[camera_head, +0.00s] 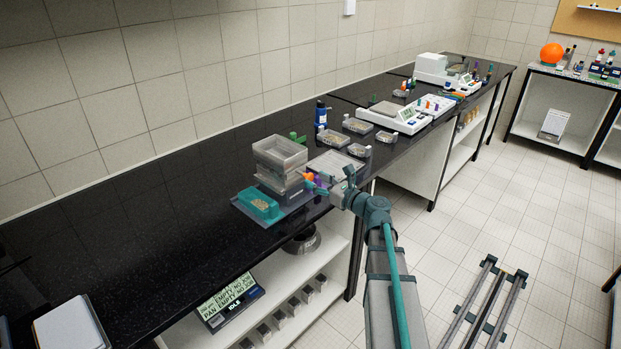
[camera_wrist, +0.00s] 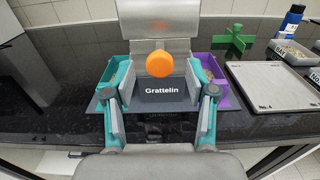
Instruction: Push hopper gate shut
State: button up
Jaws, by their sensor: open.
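The sieve shaker's hopper (camera_head: 279,152) is a pale box at the top of the machine on the black bench. In the wrist view its grey metal front (camera_wrist: 160,22) shows, with a round orange knob (camera_wrist: 159,63) below it. The knob also shows in the head view (camera_head: 308,177). I cannot tell how far the gate is open. The dark base (camera_wrist: 166,93) reads "Grattelin". My gripper (camera_wrist: 158,90) is open and empty, with its fingers apart in front of the machine and the knob between and beyond them. The head view shows my gripper (camera_head: 322,186) at the machine's right side.
A teal bin (camera_head: 259,205) and a purple bin (camera_wrist: 211,82) flank the base. A green stand (camera_wrist: 234,40), a blue bottle (camera_head: 321,112), a grey plate (camera_wrist: 272,84) and sample trays (camera_head: 333,137) are nearby.

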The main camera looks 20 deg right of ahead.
jog(key=v, duration=0.8)
jog(key=s+a+f+n+g+h, duration=0.1)
jog(key=s+a+f+n+g, duration=0.3)
jog(key=f+n, duration=0.5)
jog(key=s+a+f+n+g+h, duration=0.1)
jog(key=s+a+f+n+g, duration=0.25)
jog(key=s+f, duration=0.65)
jog(key=s+a+f+n+g+h, duration=0.1)
jog(key=s+a+f+n+g, duration=0.35)
jog(key=f, duration=1.05)
jog(key=s+a+f+n+g+h, duration=0.1)
jog(key=s+a+f+n+g, duration=0.1)
jog(key=s+f, duration=0.4)
jog(key=s+a+f+n+g+h, duration=0.1)
jog(key=s+f+n+g, duration=0.4)
jog(key=s, duration=0.8)
jog(key=s+a+f+n+g+h, duration=0.2)
jog(key=s+f+n, duration=0.4)
jog(key=s, duration=0.4)
jog(key=shift+s+a+f+g+h, duration=0.3)
jog(key=shift+f+g+h, duration=0.1)
jog(key=shift+g+h, duration=0.35)
